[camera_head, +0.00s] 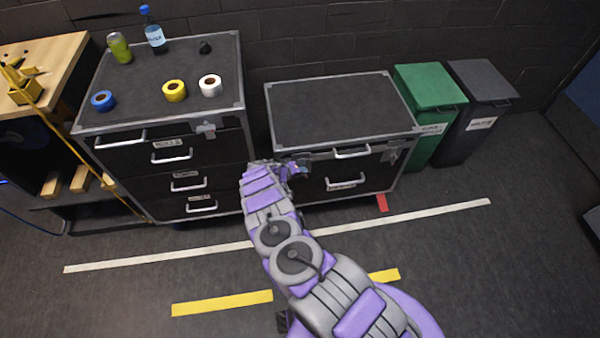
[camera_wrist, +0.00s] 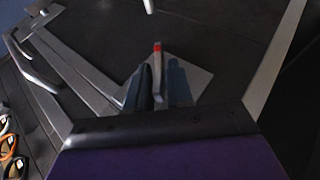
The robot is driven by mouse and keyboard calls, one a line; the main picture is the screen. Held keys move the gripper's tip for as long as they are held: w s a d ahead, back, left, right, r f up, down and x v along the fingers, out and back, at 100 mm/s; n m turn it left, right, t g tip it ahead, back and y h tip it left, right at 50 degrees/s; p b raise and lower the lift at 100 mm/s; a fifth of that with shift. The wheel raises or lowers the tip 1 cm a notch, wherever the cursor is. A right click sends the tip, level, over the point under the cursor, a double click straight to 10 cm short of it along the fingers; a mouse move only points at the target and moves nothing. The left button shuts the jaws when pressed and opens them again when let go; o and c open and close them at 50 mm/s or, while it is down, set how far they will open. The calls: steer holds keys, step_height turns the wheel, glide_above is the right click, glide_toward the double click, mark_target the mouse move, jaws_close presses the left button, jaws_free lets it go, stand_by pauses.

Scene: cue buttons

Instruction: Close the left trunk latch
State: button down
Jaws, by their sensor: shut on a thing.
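The dark trunk (camera_head: 330,108) with grey metal edges stands in the middle of the head view. Its left latch is largely hidden behind my gripper (camera_head: 299,169) at the trunk's front left. In the wrist view the left trunk latch (camera_wrist: 157,60) is a thin grey lever with a red tip, between the two dark fingers of my gripper (camera_wrist: 159,88). The fingers are shut on it. A light grey plate (camera_wrist: 198,78) lies behind the fingers. The right latch (camera_head: 390,156) shows on the trunk's front right.
A drawer cabinet (camera_head: 130,180) stands left of the trunk, with tape rolls, a can (camera_head: 119,47) and a bottle (camera_head: 154,32) on top. A green bin (camera_head: 428,85) and a dark bin (camera_head: 482,78) stand to the right. The floor in front, with tape lines, is clear.

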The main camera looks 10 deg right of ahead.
steer(key=shift+s+a+f, duration=0.15)
steer(key=shift+a+f, duration=0.05)
steer(key=shift+a, duration=0.05)
stand_by(3.7)
steer(key=c, duration=1.2)
jaws_free()
steer(key=shift+c, duration=0.2)
steer(key=shift+r+h, duration=0.1)
steer(key=shift+h, duration=0.2)
steer(key=shift+a+r, duration=0.1)
steer(key=p+v, duration=0.6)
steer(key=v, duration=1.1)
steer(key=shift+a, duration=0.15)
